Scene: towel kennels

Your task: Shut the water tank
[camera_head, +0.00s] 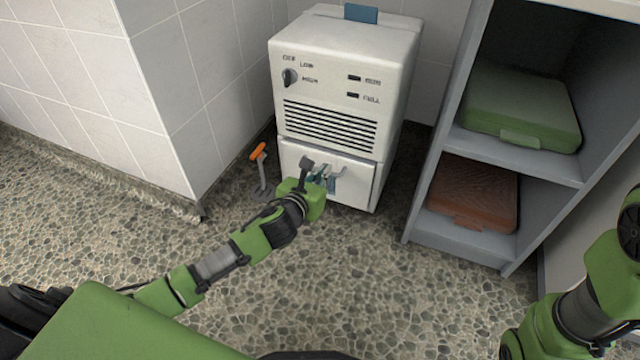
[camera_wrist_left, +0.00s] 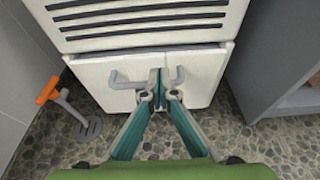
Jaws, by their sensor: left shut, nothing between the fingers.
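The water tank (camera_head: 354,184) is the white drawer-like lower part of the white dehumidifier (camera_head: 330,80). In the left wrist view the tank (camera_wrist_left: 205,72) has a narrow dark gap along its top edge, so it seems to stand slightly out. Its grey handle (camera_wrist_left: 127,81) sticks out on the front. My left gripper (camera_head: 325,178) is at the middle of the tank front. In the wrist view its fingers (camera_wrist_left: 160,92) are shut with nothing between them, hiding the handle's middle. I cannot tell whether they touch the tank. My right gripper is out of view.
An orange-handled tool (camera_head: 259,160) stands on the floor left of the dehumidifier, near the tiled wall corner. A grey shelf (camera_head: 440,150) to the right holds a green case (camera_head: 520,105) and a brown case (camera_head: 473,192). The pebbled floor in front is clear.

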